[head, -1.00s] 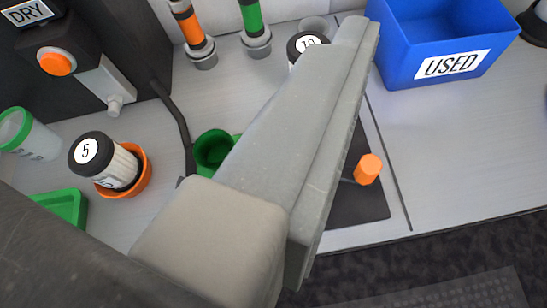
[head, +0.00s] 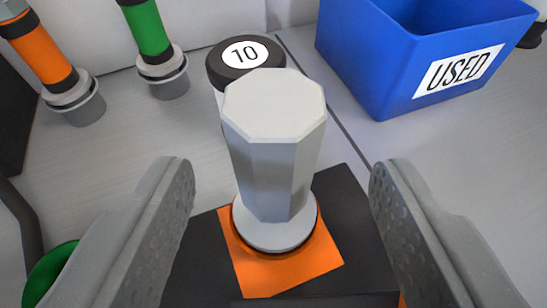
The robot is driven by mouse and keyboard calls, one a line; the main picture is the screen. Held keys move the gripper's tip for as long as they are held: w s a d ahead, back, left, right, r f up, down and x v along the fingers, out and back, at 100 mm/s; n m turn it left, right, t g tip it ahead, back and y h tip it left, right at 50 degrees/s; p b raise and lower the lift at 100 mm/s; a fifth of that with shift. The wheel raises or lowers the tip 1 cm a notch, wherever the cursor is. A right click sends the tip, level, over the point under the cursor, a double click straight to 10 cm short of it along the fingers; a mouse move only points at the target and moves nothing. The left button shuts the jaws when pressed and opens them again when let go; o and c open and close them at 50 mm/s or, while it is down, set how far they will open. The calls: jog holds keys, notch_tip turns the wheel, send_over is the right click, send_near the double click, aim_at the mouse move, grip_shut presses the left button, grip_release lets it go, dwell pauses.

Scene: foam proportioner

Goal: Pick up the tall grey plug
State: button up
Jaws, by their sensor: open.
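The tall grey plug (head: 272,160) stands upright in the head view, with an octagonal top and a round flange at its foot. It is on an orange square (head: 249,267) on a dark block (head: 359,232). My gripper (head: 280,190) is open, with one finger to the left of the plug and one to the right. There is a visible gap on both sides, and neither finger touches the plug.
A black-lidded container marked 10 (head: 241,62) stands close behind the plug. A blue bin labelled USED (head: 398,75) is at the back right. An orange-banded tube (head: 43,47) and a green-banded tube (head: 148,28) stand at the back left. A green round thing (head: 50,270) is at the lower left.

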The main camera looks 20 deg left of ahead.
aim_at(271, 186)
jog(key=shift+f+b+x, duration=0.15)
jog(key=shift+b+x, duration=0.3)
jog(key=shift+x, duration=1.05)
jog(key=shift+f+b+x, duration=0.15)
jog(key=shift+b+x, duration=0.25)
jog(key=shift+x, duration=1.1)
jog(key=shift+w+a, duration=0.1)
jog(key=shift+a, duration=0.15)
jog(key=c, duration=1.1)
